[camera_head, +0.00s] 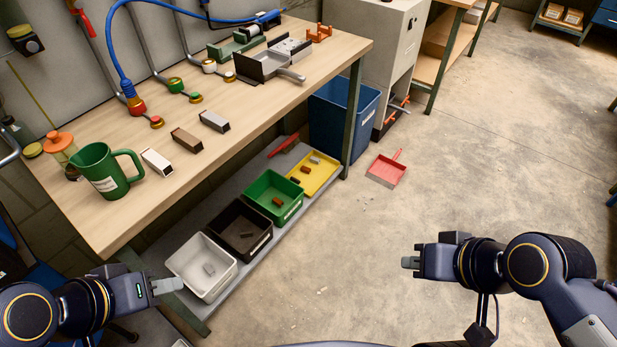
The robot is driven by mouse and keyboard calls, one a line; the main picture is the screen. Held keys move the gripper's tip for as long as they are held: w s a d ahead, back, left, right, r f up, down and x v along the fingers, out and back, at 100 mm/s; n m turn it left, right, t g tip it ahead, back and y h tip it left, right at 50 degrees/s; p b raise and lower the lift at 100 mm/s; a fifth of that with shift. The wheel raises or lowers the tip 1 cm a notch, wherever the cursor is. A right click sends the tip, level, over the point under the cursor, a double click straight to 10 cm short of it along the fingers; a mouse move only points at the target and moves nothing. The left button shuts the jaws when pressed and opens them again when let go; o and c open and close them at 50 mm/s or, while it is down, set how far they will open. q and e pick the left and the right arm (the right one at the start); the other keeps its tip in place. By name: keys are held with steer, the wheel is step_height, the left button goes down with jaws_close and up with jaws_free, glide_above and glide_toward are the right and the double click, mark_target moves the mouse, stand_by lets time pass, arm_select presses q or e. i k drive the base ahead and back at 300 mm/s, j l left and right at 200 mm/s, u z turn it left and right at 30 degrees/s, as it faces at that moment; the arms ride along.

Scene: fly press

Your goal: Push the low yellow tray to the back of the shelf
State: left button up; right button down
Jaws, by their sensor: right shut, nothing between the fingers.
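The low yellow tray (329,167) sits on the grey lower shelf (273,229) under the workbench, at the shelf's far end. It holds several small brown and grey pieces. My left gripper (180,285) is at the lower left, close to the white bin and well away from the yellow tray; its fingers look close together, but I cannot tell whether they are shut. My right gripper (404,262) is shut and empty above the open floor, to the right of the shelf and nearer to me than the tray.
A green bin (294,205), a black bin (262,244) and a white bin (228,284) line the shelf on the near side of the tray. A red tool (284,146) lies behind it.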

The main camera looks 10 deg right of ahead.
mark_target(311, 183)
steer(key=i+l+u, duration=0.1)
steer(key=u, duration=0.3)
steer(key=l+u, duration=0.2)
steer(key=u, duration=0.15)
steer(key=i+l+u, duration=0.1)
steer(key=u, duration=0.3)
steer(key=l+u, duration=0.3)
steer(key=l, duration=0.5)
steer(key=l+u, duration=0.3)
steer(key=l, duration=0.5)
steer(key=k+l+u, duration=0.1)
steer(key=l+u, duration=0.2)
steer(key=l, duration=0.5)
steer(key=k+l, duration=0.1)
steer(key=l, duration=1)
steer(key=k+l, duration=0.15)
steer(key=l, duration=0.4)
steer(key=k+l, duration=0.1)
steer(key=l, duration=0.45)
steer(key=u, duration=0.05)
